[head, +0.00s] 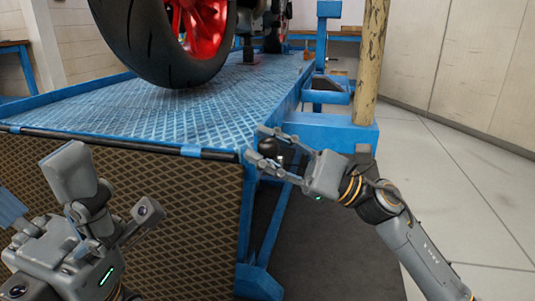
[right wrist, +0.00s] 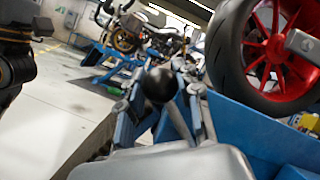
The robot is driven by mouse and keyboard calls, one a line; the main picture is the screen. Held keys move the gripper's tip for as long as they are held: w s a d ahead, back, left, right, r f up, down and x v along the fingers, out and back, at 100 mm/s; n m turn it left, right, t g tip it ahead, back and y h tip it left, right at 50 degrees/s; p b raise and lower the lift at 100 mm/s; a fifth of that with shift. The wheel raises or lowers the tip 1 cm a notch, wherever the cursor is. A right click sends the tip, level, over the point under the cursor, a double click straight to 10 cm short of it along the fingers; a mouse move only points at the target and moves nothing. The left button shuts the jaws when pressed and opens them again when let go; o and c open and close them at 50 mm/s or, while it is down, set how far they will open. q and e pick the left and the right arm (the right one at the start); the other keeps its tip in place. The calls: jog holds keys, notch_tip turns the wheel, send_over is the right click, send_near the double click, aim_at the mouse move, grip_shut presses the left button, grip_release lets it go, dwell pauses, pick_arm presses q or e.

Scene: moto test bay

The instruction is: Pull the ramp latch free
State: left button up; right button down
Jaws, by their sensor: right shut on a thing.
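The ramp latch shows as a round black knob (head: 268,147) at the right front corner of the blue ramp platform (head: 190,118). In the right wrist view the black knob (right wrist: 159,85) sits between the fingers, with a grey rod or lever near it. My right gripper (head: 258,146) is shut on this knob, reaching in from the right; its fingers partly hide the latch. My left gripper (head: 104,190) is at the lower left, in front of the dark mesh ramp panel (head: 190,190), with its fingers apart and nothing between them.
A motorcycle with a black tyre and red wheel (head: 170,40) stands on the platform. A worn yellowish post (head: 370,60) rises behind my right gripper. Open tiled floor (head: 460,180) lies to the right. More motorcycles (right wrist: 140,38) show far back.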

jog(key=shift+f, duration=0.2)
jog(key=c, duration=0.9)
grip_release()
jog(key=shift+r, duration=0.1)
jog(key=shift+d, duration=0.1)
jog(key=v, duration=1.2)
